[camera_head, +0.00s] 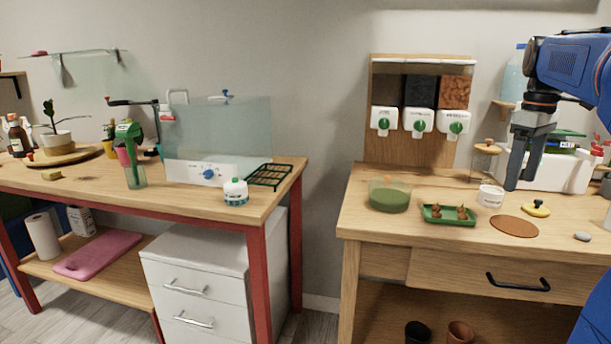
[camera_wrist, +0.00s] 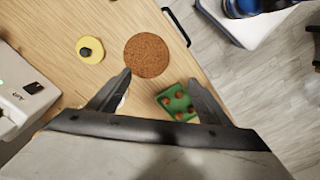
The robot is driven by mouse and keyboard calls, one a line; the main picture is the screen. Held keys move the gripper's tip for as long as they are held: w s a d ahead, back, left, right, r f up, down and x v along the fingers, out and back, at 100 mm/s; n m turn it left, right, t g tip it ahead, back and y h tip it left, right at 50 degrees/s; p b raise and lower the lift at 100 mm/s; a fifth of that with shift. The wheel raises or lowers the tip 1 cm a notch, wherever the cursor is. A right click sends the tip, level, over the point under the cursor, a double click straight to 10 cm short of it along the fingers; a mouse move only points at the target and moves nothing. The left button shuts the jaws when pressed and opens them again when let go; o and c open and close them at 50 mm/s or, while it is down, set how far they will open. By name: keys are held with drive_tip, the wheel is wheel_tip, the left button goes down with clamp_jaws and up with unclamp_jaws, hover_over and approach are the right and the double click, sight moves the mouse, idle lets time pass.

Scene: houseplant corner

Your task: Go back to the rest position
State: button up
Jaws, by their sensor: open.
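My gripper (camera_head: 518,168) is at the right in the head view, pointing down above the right-hand wooden table (camera_head: 375,228). In the wrist view its two fingers (camera_wrist: 160,92) are spread apart with nothing held between them. Below it lie a round brown cork mat (camera_head: 514,226), also in the wrist view (camera_wrist: 147,55), and a green tray (camera_head: 448,221) with several small brown pieces, partly behind a finger in the wrist view (camera_wrist: 177,103). A yellow disc with a black knob (camera_head: 536,208) sits beside the mat, also in the wrist view (camera_wrist: 90,50).
A white labelled jar (camera_head: 491,195) and a green-filled container (camera_head: 389,194) stand near the tray. A wooden dispenser panel (camera_head: 410,147) and a white box (camera_head: 560,171) stand behind. A gap separates this table from the red-legged bench (camera_head: 257,236) at left. A grey stone (camera_head: 582,237) lies at right.

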drive_tip(key=s+a+f+m+t, duration=0.4)
drive_tip(key=s+a+f+m, duration=0.1)
drive_tip(key=s+a+f, duration=1.8)
wheel_tip(320, 180, down, 2)
drive_tip(key=shift+a+f+t, duration=0.1)
drive_tip(key=shift+a+t, duration=0.2)
drive_tip(key=shift+a, duration=0.2)
